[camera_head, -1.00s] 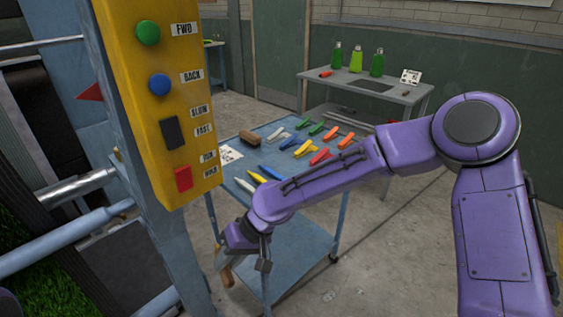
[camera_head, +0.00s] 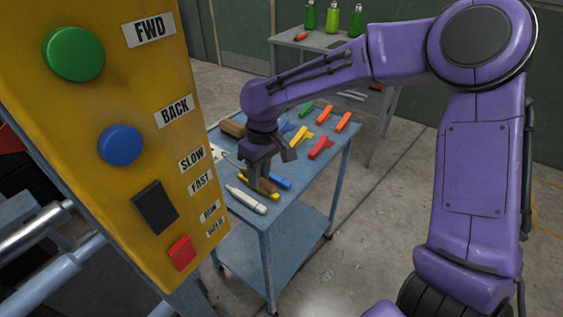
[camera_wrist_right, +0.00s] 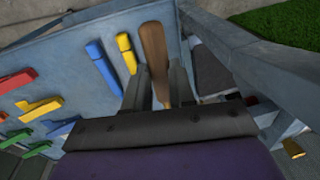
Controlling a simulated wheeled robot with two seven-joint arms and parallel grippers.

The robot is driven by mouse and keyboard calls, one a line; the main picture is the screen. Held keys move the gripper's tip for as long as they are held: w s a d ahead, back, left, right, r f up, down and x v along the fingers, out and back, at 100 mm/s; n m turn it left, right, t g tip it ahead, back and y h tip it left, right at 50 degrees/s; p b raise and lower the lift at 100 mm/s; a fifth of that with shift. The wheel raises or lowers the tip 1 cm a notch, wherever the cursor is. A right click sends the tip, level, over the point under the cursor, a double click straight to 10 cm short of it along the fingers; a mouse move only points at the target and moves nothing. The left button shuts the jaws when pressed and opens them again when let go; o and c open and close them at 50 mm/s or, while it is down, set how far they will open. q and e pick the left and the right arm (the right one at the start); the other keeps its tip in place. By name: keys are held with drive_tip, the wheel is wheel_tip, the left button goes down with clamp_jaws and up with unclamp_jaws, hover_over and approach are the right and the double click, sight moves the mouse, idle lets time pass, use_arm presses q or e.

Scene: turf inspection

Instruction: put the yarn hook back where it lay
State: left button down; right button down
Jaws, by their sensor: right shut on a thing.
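My right gripper (camera_head: 257,182) is over the near part of the blue trolley top (camera_head: 309,186), among the markers. It is shut on the yarn hook, whose brown wooden handle (camera_wrist_right: 154,50) shows between the two fingers (camera_wrist_right: 160,75) in the right wrist view. The handle points away from the palm, over the trolley top near its edge. The hook's metal end cannot be made out clearly, and whether the handle touches the top cannot be told. My left gripper is not in view.
A white marker (camera_head: 246,199), a yellow marker (camera_wrist_right: 126,52) and a blue marker (camera_head: 279,180) lie close to the gripper. Several coloured tools lie farther back. A yellow control panel (camera_head: 125,200) stands at the left. A grey table (camera_head: 300,42) with green bottles stands behind.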

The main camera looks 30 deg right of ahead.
drive_tip(key=d+r+h, duration=0.1)
drive_tip(key=d+r, duration=0.2)
drive_tip(key=d, duration=0.1)
drive_tip(key=p, duration=0.5)
hover_over(279, 166)
wheel_tip(279, 166, down, 11)
drive_tip(key=shift+w+d+f, duration=0.1)
drive_tip(key=shift+d, duration=0.05)
wheel_tip(279, 166, down, 2)
drive_tip(key=shift+f, duration=0.3)
drive_tip(key=shift+f, duration=0.15)
drive_tip(key=c, duration=0.9)
unclamp_jaws()
drive_tip(key=shift+c, duration=0.2)
wheel_tip(279, 166, up, 12)
drive_tip(key=b, duration=0.2)
drive_tip(key=shift+r, duration=0.2)
